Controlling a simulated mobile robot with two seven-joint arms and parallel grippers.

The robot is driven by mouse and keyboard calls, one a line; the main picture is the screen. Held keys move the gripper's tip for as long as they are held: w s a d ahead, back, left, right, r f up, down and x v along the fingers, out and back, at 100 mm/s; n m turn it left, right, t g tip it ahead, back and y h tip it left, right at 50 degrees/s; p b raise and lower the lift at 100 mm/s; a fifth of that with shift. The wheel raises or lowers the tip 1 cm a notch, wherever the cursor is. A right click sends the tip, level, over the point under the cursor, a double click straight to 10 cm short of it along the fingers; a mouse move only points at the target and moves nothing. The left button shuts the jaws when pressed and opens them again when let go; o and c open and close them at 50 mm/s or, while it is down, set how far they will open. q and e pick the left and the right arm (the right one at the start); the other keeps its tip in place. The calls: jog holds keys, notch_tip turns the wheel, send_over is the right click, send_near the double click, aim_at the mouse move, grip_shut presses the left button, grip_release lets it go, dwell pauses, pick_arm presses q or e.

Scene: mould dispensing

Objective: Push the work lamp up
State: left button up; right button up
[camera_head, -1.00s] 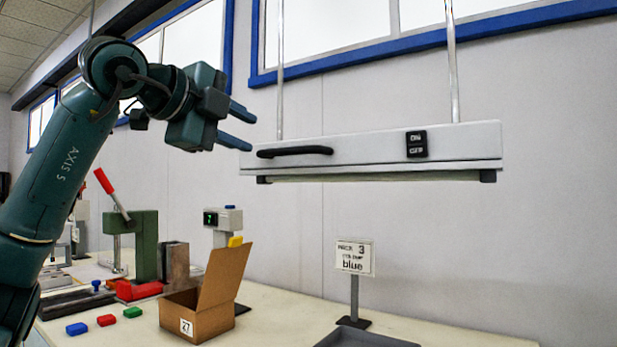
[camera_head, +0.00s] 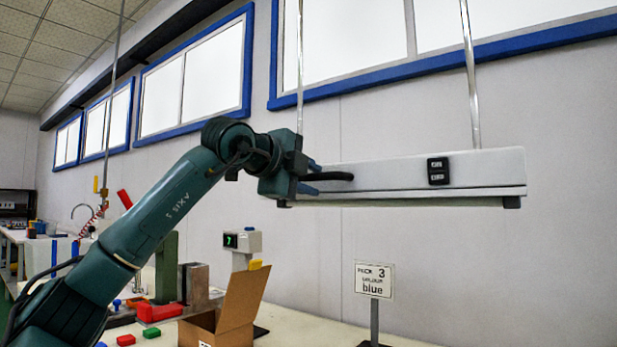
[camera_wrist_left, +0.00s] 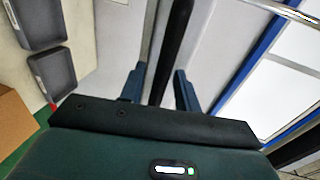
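The work lamp (camera_head: 400,177) is a long pale box hanging on two thin rods in front of the wall. It has a black ON/OFF switch (camera_head: 438,171) and a black bar handle (camera_head: 338,176) at its left part. My left gripper (camera_head: 314,177) is at the left end of this handle, with its blue fingers pointing at the lamp. In the left wrist view the dark handle (camera_wrist_left: 172,55) runs between the two fingers (camera_wrist_left: 160,88), with gaps beside it. The gripper is open around the handle. My right gripper is not in view.
Below the lamp is a pale workbench (camera_head: 290,325) with an open cardboard box (camera_head: 240,305), a sign reading blue (camera_head: 375,280) and a small device with a green display (camera_head: 241,242). A green press (camera_head: 167,265) stands behind my left arm. Space under the lamp is mostly free.

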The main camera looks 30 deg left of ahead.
pick_arm(q)
grip_shut()
dwell(0.5)
